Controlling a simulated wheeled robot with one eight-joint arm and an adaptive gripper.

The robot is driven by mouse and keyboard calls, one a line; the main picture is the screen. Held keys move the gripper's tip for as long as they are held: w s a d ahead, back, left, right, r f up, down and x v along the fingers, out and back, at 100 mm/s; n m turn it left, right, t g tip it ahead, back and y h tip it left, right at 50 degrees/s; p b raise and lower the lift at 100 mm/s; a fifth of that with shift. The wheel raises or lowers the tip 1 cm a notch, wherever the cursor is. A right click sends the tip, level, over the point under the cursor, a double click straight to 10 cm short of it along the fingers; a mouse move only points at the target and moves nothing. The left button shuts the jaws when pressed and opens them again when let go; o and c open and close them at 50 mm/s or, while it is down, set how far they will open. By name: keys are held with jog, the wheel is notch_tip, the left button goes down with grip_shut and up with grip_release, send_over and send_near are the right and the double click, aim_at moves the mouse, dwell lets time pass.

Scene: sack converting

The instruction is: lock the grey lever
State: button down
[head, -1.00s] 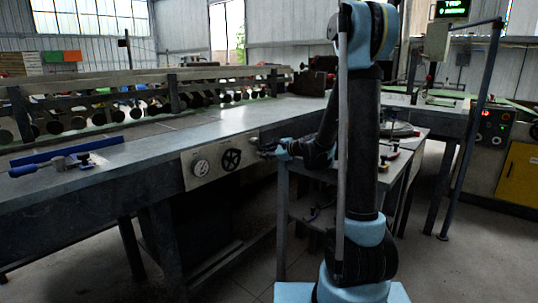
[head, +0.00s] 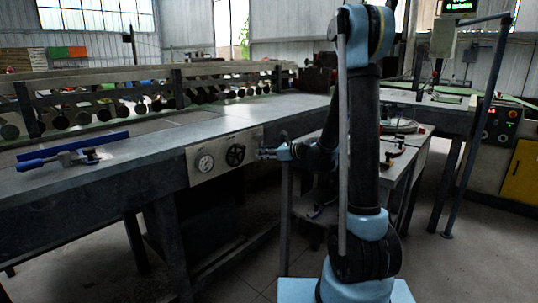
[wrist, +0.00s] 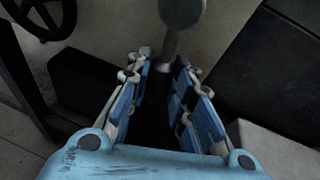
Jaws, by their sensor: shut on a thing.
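The grey lever (wrist: 170,42) shows in the wrist view as a short stem with a round knob (wrist: 182,12) at its end. The stem runs down between the blue-padded fingers of my gripper (wrist: 166,75), which are shut on it near their tips. The knob stands clear beyond the fingertips. In the head view my gripper (head: 270,152) is at the right end of a pale control panel (head: 222,168) on the bench front. The lever cannot be made out clearly there.
The panel also carries a round gauge (head: 204,163) and a black handwheel (head: 235,155), left of my gripper. A blue clamp-like tool (head: 65,157) lies on the bench top (head: 150,160). A side table (head: 402,160) stands close by my arm on the right.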

jog(key=shift+s+a+m, duration=0.15)
jog(key=shift+a+m, duration=0.1)
jog(key=shift+m, duration=0.05)
jog(key=shift+s, duration=0.1)
dwell(0.3)
jog(key=c, duration=1.4)
grip_release()
jog(key=v, duration=1.2)
jog(key=shift+d+f, duration=0.15)
jog(key=shift+f, duration=0.1)
